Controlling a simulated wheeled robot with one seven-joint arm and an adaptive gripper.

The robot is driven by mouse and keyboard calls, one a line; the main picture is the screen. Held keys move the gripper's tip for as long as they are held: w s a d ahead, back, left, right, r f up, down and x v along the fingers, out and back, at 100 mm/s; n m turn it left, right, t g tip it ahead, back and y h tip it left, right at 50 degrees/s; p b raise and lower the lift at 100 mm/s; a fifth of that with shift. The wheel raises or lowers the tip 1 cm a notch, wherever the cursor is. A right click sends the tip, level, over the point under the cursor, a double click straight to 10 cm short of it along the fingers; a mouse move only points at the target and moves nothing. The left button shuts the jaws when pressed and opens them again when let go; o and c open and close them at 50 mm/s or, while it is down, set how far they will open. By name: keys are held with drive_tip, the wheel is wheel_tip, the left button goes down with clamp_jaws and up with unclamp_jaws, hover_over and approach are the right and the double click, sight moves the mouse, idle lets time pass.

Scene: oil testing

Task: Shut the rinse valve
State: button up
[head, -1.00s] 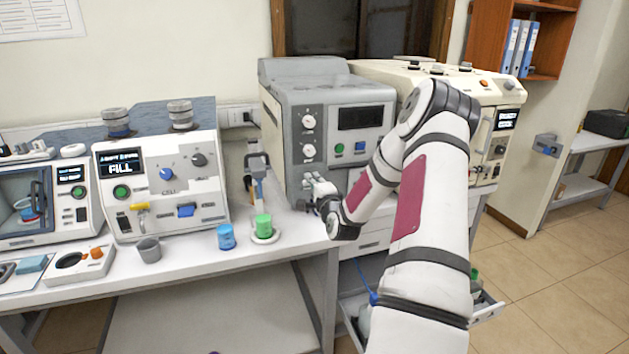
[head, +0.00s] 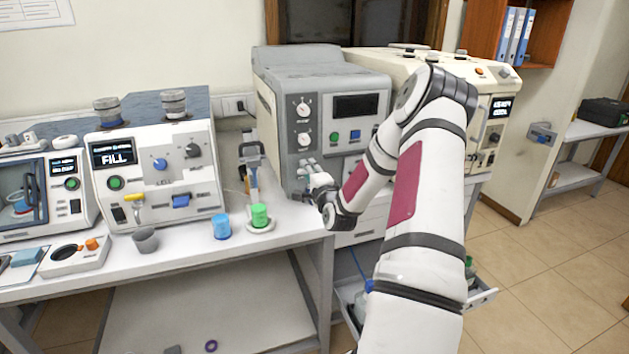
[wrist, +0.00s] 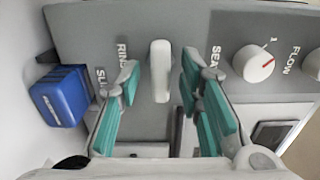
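The grey machine (head: 330,110) stands at the middle of the bench. In the wrist view, a white upright lever handle (wrist: 160,70) stands out from its grey panel, beside a partly hidden label starting "RIN". My gripper (wrist: 157,85) is open, with one teal-padded finger on each side of the handle. Gaps show between the handle and both fingers, so it does not look gripped. In the head view, my gripper (head: 308,172) is at the machine's lower left front, and my wrist hides part of that area.
A red-marked "FLOW" area knob (wrist: 253,63) is right of the fingers; a blue block (wrist: 61,95) is left. On the bench, a green-capped vial (head: 259,215), a blue cup (head: 221,226) and a grey cup (head: 145,240) stand left of my arm. An open drawer (head: 484,297) is below.

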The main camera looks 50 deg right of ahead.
drive_tip(key=v, duration=1.1)
drive_tip(key=shift+s, duration=0.1)
